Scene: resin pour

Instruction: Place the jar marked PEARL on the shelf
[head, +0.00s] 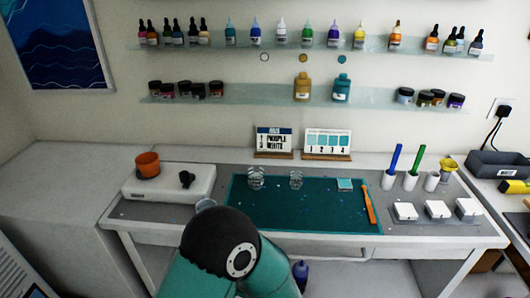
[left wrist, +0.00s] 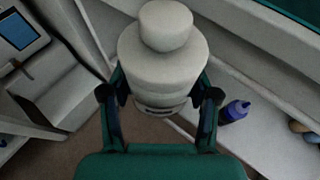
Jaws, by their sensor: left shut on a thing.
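My left gripper (left wrist: 160,100) is shut on a white jar (left wrist: 163,60) with a rounded white cap, in the left wrist view. No PEARL marking can be read on it from here. The held jar and my gripper do not show in the head view, where only part of my arm is seen at the bottom. The lower shelf (head: 260,95) on the wall holds a gold jar (head: 302,88) and a teal jar (head: 342,89). Gold and teal dots are above these jars. A pale ring (head: 264,57) is on the wall above a bare stretch of shelf, left of the gold jar.
The upper shelf (head: 215,46) carries several small bottles. Small dark jars (head: 184,89) stand on the lower shelf's left part, others (head: 424,98) on its right. Two card stands (head: 327,142) are on the desk below. A purple bottle (left wrist: 235,110) stands low beside my gripper.

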